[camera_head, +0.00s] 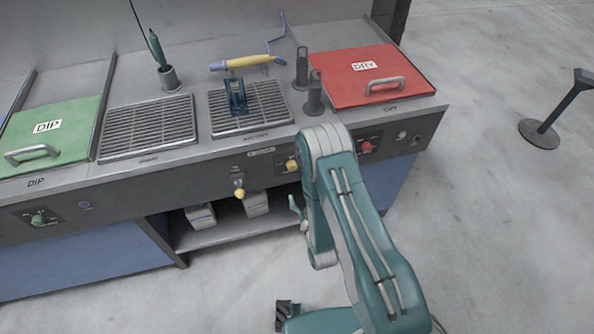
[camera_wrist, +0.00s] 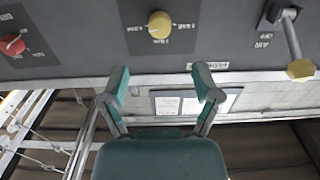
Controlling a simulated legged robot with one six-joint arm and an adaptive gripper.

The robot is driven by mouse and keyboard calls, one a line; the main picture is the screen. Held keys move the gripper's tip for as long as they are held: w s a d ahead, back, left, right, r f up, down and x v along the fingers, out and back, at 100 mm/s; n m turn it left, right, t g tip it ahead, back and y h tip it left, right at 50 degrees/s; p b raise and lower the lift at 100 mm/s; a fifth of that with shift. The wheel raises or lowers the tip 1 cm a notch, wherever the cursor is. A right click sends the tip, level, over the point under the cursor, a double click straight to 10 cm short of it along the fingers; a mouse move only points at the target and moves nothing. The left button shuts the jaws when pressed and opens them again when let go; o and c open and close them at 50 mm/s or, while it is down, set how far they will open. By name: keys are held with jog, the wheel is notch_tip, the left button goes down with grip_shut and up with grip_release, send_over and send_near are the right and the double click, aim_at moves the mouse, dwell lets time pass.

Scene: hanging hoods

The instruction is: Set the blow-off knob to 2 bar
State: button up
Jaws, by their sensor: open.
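A round yellow knob (camera_head: 291,165) sits on the dark front panel of the bench; I take it for the blow-off knob. In the wrist view the yellow knob (camera_wrist: 160,25) has small labels to its left, right and below, too small to read. That view appears upside down. My gripper (camera_wrist: 160,86) is open and empty, its two fingers spread either side of the knob's line and apart from it. In the head view my gripper (camera_head: 297,207) is partly hidden by my arm, just below the panel.
A yellow-tipped lever (camera_head: 239,192) hangs left of the knob, also in the wrist view (camera_wrist: 301,69). A red knob (camera_head: 367,147) lies right, also in the wrist view (camera_wrist: 13,45). Below the panel is an open shelf (camera_head: 225,239). A post (camera_head: 560,105) stands far right.

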aim_at(293, 169)
jog(key=x, duration=1)
jog(key=shift+w+a, duration=0.1)
jog(key=shift+w, duration=0.25)
grip_shut()
